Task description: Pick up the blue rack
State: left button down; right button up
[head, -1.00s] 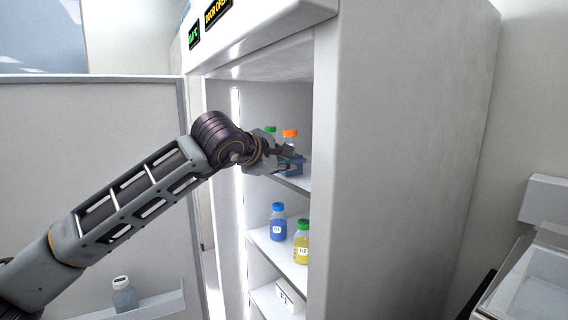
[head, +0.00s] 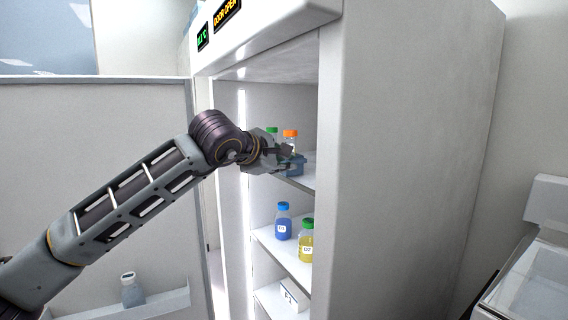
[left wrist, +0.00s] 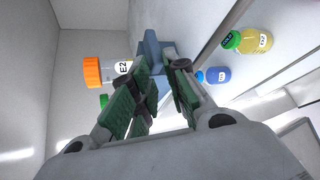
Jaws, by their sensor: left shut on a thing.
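The blue rack (head: 298,164) is on the upper shelf of the open fridge; it also shows in the left wrist view (left wrist: 151,46). A bottle with an orange cap (head: 290,134), labelled E2 in the left wrist view (left wrist: 122,68), stands at the rack; I cannot tell if it sits inside it. A green-capped bottle (head: 271,133) is close by, mostly hidden. My left gripper (head: 289,161) reaches in from the left and is shut on the near part of the rack, its fingers (left wrist: 162,72) hiding some of it. My right gripper is not in view.
The fridge (head: 400,150) has its right wall close to the gripper and its door (head: 100,170) open at left. A blue bottle (head: 283,224) and a yellow bottle (head: 306,243) stand on the shelf below. A bottle (head: 132,290) sits in the door shelf.

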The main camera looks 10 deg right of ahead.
pick_arm(q)
jog(key=c, duration=1.3)
grip_release()
jog(key=shift+a, duration=0.1)
jog(key=shift+v, duration=5.9)
